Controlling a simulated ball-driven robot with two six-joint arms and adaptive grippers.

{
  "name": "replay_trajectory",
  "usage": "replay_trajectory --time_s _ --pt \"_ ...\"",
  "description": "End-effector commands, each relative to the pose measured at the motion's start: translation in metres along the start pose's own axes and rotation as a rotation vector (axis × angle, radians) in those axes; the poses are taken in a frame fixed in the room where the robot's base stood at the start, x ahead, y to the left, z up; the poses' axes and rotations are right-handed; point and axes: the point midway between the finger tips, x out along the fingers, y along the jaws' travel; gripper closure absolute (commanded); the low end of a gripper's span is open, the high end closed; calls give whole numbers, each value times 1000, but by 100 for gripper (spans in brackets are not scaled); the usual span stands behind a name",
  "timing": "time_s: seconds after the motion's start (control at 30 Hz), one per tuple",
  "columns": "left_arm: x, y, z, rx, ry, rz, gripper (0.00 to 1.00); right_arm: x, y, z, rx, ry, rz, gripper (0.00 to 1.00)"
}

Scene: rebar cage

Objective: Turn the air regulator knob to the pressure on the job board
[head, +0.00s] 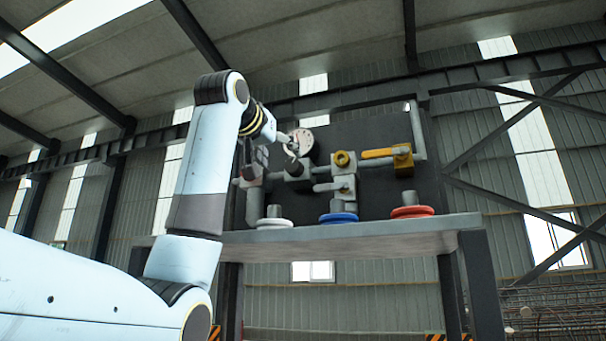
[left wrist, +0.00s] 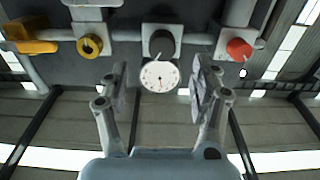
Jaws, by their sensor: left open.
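A dark round knob (left wrist: 162,42) sits on a pale block just behind a white round gauge (left wrist: 160,77) in the left wrist view; it appears to be the regulator knob. The gauge also shows in the head view (head: 304,139). My left gripper (left wrist: 160,92) is open and empty, its two fingers spread to either side of the gauge in the picture. In the head view my left gripper (head: 291,147) is at the panel's left part, partly overlapping the fittings. The gauge reading is too small to tell. No job board is visible. My right gripper is not in view.
A yellow knob (head: 342,158), a yellow lever (head: 378,153) and grey pipes are on the dark panel (head: 375,130). A red knob (left wrist: 238,48) is right of the gauge in the wrist view. White, blue (head: 338,217) and red (head: 411,211) discs stand on the grey bench (head: 350,233).

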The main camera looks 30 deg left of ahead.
Motion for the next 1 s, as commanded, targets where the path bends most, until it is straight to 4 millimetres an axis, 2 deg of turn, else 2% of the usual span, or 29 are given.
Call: replay_trajectory --time_s 0.13,0.37,0.5,0.7,0.93,1.0 --pt "24 -1 -2 1 -4 -2 36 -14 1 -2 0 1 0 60" --pt "71 -1 -4 1 -4 -3 36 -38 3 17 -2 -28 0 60" --pt "90 -1 -3 2 -3 -3 36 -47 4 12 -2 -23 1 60" --pt "102 -1 0 2 -1 -2 36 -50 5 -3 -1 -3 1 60" --pt "103 -1 1 2 0 -3 36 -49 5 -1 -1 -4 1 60" --pt "102 -1 1 2 0 -3 45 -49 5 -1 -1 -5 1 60"
